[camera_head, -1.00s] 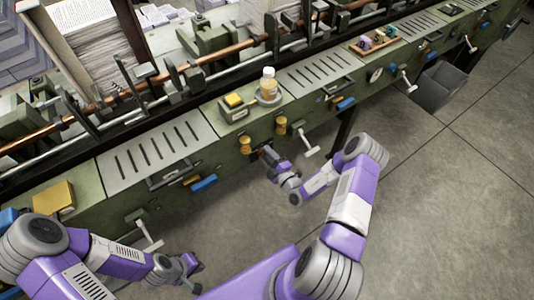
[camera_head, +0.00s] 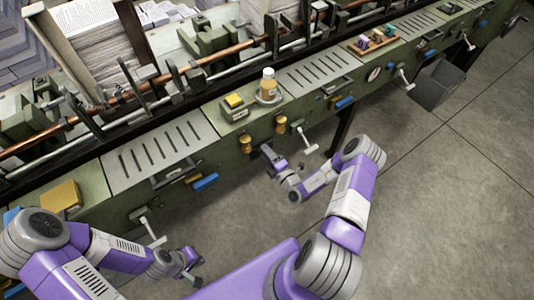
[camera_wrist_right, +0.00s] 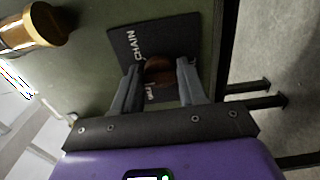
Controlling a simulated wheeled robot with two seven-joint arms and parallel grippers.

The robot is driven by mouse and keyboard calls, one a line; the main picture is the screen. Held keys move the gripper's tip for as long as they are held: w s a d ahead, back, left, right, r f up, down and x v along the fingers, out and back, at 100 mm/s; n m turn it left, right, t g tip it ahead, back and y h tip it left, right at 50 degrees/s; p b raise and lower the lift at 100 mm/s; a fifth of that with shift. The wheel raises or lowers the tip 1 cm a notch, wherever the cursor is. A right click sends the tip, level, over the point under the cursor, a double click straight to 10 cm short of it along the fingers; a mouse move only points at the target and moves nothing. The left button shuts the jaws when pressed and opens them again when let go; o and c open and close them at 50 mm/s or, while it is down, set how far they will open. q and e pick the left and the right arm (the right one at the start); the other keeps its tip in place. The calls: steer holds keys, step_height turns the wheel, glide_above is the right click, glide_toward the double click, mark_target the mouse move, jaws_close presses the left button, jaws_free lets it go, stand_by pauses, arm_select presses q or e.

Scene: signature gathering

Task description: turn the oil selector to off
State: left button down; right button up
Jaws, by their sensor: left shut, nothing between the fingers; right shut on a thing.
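The oil selector is a brown round knob (camera_wrist_right: 158,68) on a dark plate (camera_wrist_right: 122,42) lettered "CHAIN" in the right wrist view; a second word is partly covered. My right gripper (camera_wrist_right: 158,82) has its two fingers on either side of the knob and is shut on it. In the head view my right gripper (camera_head: 268,156) is at the green machine's front face, below the yellow knobs, and hides the selector. My left gripper (camera_head: 192,267) is shut and empty, low over the floor at the lower left.
Two yellow knobs (camera_head: 246,142) and a white T-handle (camera_head: 304,139) are close to my right gripper. A bottle (camera_head: 268,82) and a yellow-topped box (camera_head: 234,102) stand on the machine's ledge (camera_head: 208,112). A dark bin (camera_head: 438,84) stands at right. The floor (camera_head: 440,200) is clear.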

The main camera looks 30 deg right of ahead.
steer(key=o, duration=1)
steer(key=shift+o, duration=0.2)
steer(key=s, duration=0.7)
steer(key=shift+s+d+p, duration=0.3)
steer(key=shift+p, duration=0.15)
